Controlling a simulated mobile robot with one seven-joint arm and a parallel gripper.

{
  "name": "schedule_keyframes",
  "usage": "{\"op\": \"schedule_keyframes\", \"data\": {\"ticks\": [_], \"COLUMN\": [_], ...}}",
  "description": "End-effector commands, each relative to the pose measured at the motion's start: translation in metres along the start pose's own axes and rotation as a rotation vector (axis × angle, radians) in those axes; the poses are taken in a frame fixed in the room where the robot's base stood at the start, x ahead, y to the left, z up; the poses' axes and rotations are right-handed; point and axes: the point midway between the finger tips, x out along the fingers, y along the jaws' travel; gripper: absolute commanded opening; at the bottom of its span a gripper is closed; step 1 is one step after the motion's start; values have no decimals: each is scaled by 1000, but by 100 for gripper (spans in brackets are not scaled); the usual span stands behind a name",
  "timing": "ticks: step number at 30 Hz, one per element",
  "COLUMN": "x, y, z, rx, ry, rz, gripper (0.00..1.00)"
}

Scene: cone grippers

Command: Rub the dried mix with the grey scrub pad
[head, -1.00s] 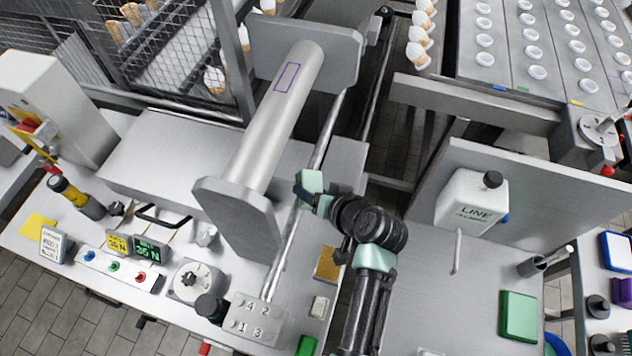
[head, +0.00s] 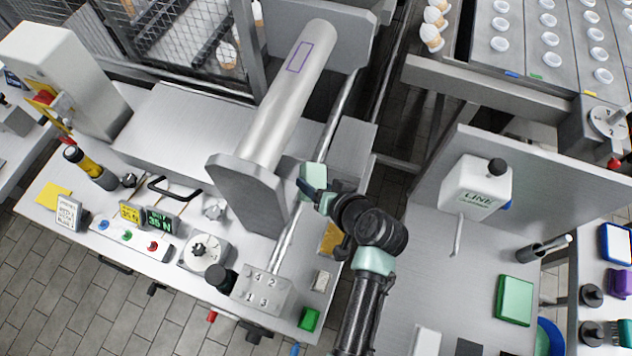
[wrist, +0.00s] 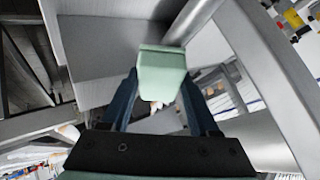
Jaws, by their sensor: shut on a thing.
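My gripper (head: 313,185) is shut on a pale green block (wrist: 162,75), held between the dark blue fingers. The block also shows in the head view (head: 312,174), beside the near end plate (head: 247,195) of a large steel roller. I see no clearly grey pad in the gripper; whether this block is the scrub pad I cannot tell. A thin purple rectangle (head: 299,57) is outlined on the far upper part of the roller (head: 285,95). No dried mix can be made out inside it at this size. Contact between the block and the machine is not clear.
Left of the roller are a control panel (head: 127,238), a dial (head: 204,252) and small signs. A tan pad (head: 331,238), a small grey block (head: 320,281) and a green block (head: 309,319) lie near the arm.

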Motion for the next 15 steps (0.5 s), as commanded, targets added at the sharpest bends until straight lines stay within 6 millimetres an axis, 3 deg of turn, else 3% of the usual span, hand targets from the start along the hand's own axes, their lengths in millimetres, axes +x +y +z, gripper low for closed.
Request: {"op": "schedule_keyframes", "data": {"ticks": [15], "x": [-47], "y": [-1], "z": [-29], "rx": [0], "ry": [5], "rz": [1], "gripper": [17]}}
